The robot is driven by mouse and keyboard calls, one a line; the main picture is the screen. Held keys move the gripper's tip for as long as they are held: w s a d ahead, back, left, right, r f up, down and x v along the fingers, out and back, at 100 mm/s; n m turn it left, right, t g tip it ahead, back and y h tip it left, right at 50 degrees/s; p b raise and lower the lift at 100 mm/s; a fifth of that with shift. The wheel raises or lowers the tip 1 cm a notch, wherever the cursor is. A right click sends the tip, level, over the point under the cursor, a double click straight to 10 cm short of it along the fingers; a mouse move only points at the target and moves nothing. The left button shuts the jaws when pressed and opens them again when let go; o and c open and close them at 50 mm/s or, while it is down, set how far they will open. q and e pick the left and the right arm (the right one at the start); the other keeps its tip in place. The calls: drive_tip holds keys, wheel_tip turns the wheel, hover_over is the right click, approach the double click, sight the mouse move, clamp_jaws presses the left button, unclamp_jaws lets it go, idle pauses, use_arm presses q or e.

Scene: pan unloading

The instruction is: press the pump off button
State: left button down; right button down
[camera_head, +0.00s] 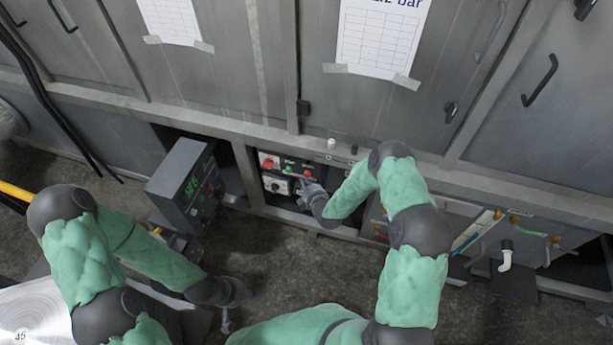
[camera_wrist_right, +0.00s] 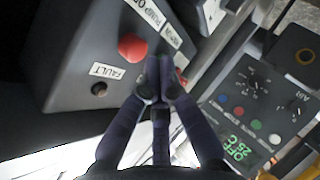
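A grey control panel (camera_wrist_right: 75,60) fills the upper left of the right wrist view; the small panel also shows in the head view (camera_head: 273,184). A round red button (camera_wrist_right: 132,47) sits on it beside a label reading "PUMP O…", cut off at the edge. A "FAULT" label is below the button. My right gripper (camera_wrist_right: 159,65) is shut and empty, its fingertips close to the red button, to its lower right; I cannot tell whether they touch the panel. A smaller red part is partly hidden behind the fingertips. My left gripper (camera_head: 226,322) hangs low, away from the panel.
A grey control box with a green "OFF 25°C" display (camera_head: 192,187) stands left of the panel; it also shows in the right wrist view (camera_wrist_right: 240,147). Grey metal cabinets with taped papers (camera_head: 375,35) rise behind. Pipes and valves (camera_head: 505,255) are at the right.

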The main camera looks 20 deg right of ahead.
drive_tip(key=s+a, duration=0.2)
drive_tip(key=s+p, duration=0.1)
drive_tip(key=s, duration=0.1)
drive_tip(key=shift+s+a, duration=0.1)
drive_tip(key=shift+a, duration=0.3)
idle(1.0)
drive_tip(key=s+a+r+m+g+y+p, duration=0.1)
drive_tip(key=s+m+g, duration=0.5)
drive_tip(key=s, duration=0.8)
drive_tip(key=s+a+r+m+g+y+p, duration=0.1)
drive_tip(key=s+a+m+g, duration=0.4)
drive_tip(key=s+m, duration=0.6)
drive_tip(key=s+r+g+p, duration=0.1)
drive_tip(key=s, duration=0.3)
drive_tip(key=shift+s+a+r+m+g+y+p, duration=0.2)
drive_tip(key=shift+a+r+m+g+y+p, duration=0.1)
drive_tip(key=shift+a+m+p, duration=0.1)
drive_tip(key=shift+d, duration=0.15)
